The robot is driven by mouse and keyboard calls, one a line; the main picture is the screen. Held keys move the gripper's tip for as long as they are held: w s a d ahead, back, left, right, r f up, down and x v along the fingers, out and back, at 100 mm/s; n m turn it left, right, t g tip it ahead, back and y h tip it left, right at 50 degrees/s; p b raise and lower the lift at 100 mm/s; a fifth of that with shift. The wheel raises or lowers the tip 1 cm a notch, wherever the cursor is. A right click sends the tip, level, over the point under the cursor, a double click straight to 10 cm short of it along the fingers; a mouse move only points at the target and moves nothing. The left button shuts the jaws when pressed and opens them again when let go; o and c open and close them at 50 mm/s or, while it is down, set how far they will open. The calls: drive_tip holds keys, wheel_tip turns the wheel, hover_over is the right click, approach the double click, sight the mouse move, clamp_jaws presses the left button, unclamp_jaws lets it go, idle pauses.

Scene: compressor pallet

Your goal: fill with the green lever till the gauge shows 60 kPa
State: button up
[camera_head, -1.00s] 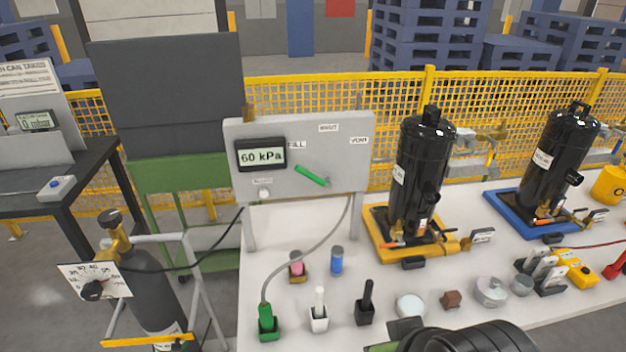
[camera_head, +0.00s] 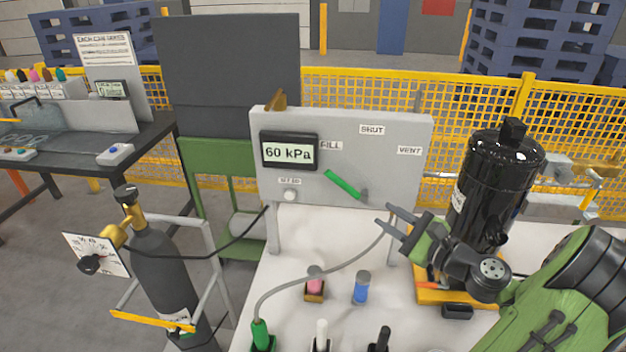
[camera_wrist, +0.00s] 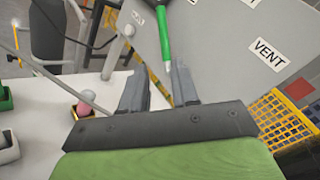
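The green lever (camera_head: 342,184) sits on the front of the grey panel (camera_head: 408,130), slanting from upper left to lower right, its upper end towards the FILL label. The gauge (camera_head: 289,151) on that panel reads 60 kPa. My gripper (camera_head: 384,215) is in front of the panel's lower right part, below and right of the lever, apart from it. In the wrist view its two fingers (camera_wrist: 160,82) are spread with nothing between them, and the green lever (camera_wrist: 163,38) shows just beyond them.
A grey hose (camera_head: 335,268) arcs across the white table below my gripper. A gas cylinder (camera_head: 160,265) stands at left.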

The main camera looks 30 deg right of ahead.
sight(346, 187)
drive_tip(key=w, duration=0.5)
drive_tip(key=w+a, duration=0.1)
drive_tip(key=w, duration=0.4)
drive_tip(key=w+a+b, duration=0.1)
drive_tip(key=w, duration=0.4)
drive_tip(key=shift+w+a+r, duration=0.15)
drive_tip(key=shift+a, duration=0.05)
clamp_jaws()
